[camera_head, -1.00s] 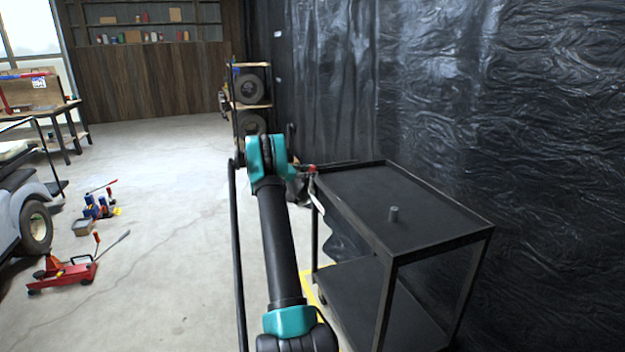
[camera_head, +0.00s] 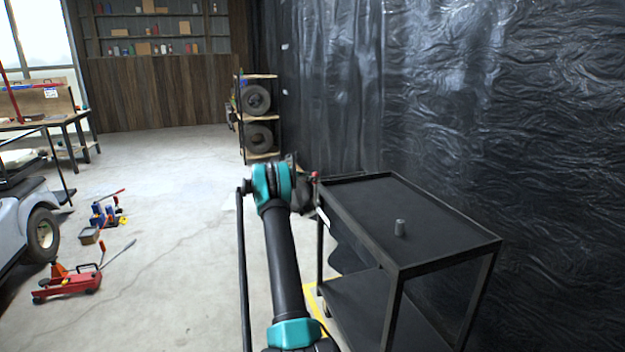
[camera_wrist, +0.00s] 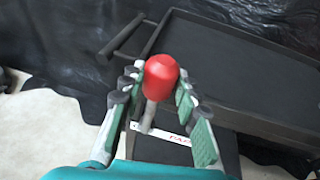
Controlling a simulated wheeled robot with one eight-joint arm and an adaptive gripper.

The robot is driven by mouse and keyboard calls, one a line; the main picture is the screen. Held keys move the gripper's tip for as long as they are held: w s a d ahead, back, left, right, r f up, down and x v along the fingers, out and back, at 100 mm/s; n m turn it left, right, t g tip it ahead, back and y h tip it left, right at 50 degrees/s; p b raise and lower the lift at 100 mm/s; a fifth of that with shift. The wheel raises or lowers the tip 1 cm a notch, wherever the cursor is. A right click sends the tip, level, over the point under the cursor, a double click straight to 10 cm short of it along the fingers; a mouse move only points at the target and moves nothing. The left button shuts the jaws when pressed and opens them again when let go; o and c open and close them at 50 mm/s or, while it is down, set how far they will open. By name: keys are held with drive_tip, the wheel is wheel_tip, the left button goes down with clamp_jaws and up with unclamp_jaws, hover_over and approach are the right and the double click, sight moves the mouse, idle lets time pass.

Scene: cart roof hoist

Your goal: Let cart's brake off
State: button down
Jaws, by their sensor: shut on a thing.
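The black two-tier cart (camera_head: 450,232) stands against the dark sheeting in the head view. Below the knob, the grey lever stem (camera_wrist: 149,112) passes in front of a white label (camera_wrist: 172,136) with red letters, partly hidden. In the head view my arm hides most of the gripper.
A tyre rack (camera_head: 259,118) is behind. A red floor jack (camera_head: 70,282) and a vehicle (camera_head: 30,228) are at left.

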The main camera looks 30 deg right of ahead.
drive_tip(key=c, duration=1.1)
unclamp_jaws()
drive_tip(key=v, duration=1.2)
drive_tip(key=shift+w+f, duration=0.1)
drive_tip(key=shift+a, duration=0.1)
